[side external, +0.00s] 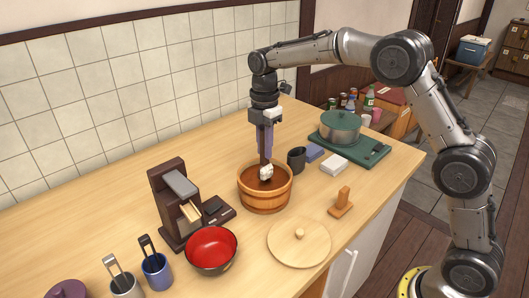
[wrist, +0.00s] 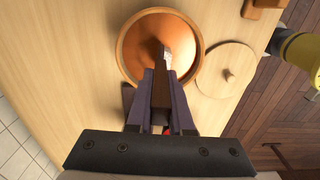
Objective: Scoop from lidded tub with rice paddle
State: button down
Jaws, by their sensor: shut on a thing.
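The round wooden tub (side external: 263,203) stands uncovered on the counter; it also shows in the wrist view (wrist: 127,62). Its brown inside shows around the paddle. The round pale lid (side external: 299,243) with a knob lies flat on the counter beside the tub, also in the wrist view (wrist: 226,82). My gripper (side external: 266,150) points down over the tub, shut on the dark handle of the rice paddle (wrist: 160,95). A white clump (side external: 266,173), seemingly rice, is at the paddle's lower end, within the tub's outline. Whether it touches the tub's bottom is unclear.
A red-lined bowl (side external: 211,247) and a dark wooden box stand (side external: 168,215) are left of the tub. A dark cup (side external: 296,160), a white block (side external: 334,164) and a small wooden stand (side external: 341,203) are right.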

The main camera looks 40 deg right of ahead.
jog(key=shift+r, duration=2.7)
